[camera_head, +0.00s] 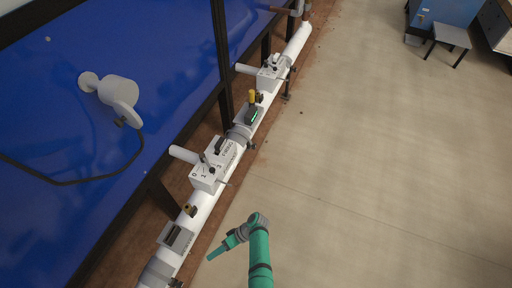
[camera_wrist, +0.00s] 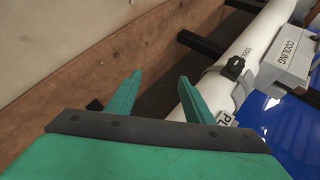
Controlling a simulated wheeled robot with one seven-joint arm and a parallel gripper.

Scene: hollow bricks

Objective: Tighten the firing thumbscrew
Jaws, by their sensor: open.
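My gripper (camera_head: 212,256) is at the bottom of the head view, to the right of the near end of a long white pipe (camera_head: 203,205) and apart from it. In the wrist view my gripper (camera_wrist: 161,77) has its two teal fingers spread, with nothing between them. A black knob (camera_wrist: 233,68) on a grey collar round the pipe (camera_wrist: 262,32) shows right of the fingers; the label beside it reads COOLING. A white tag starting "PL" is partly hidden by the right finger. I cannot make out a thumbscrew marked firing.
Grey-white boxes with handles and levers (camera_head: 208,178) (camera_head: 272,72) sit along the pipe. A blue panel (camera_head: 60,120) lies left. The beige floor (camera_head: 370,170) at right is clear. A small table (camera_head: 452,36) stands far right.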

